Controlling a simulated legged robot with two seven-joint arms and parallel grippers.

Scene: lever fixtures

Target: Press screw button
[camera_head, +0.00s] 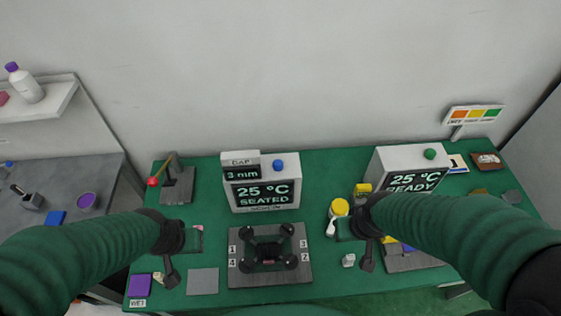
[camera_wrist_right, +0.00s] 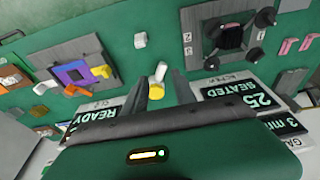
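The left display box (camera_head: 264,187) reads "25 °C SEATED" and has a blue round button (camera_head: 278,165) on top. The right display box (camera_head: 408,170) reads "25 °C READY" and has a green round button (camera_head: 430,154) on top. A dark plate (camera_head: 270,274) with numbered corners and black corner knobs lies in front of the left box. My left gripper (camera_head: 170,276) is low over the table, left of this plate; its opening is unclear. My right gripper (camera_head: 367,262) is right of it. Its fingers stand apart in the wrist view (camera_wrist_right: 160,78), touching neither button.
A red-knobbed lever (camera_head: 153,181) is at the back left. A grey square (camera_head: 203,281) and purple block (camera_head: 140,286) lie at the front left. A coloured sign (camera_head: 474,114) stands at the back right.

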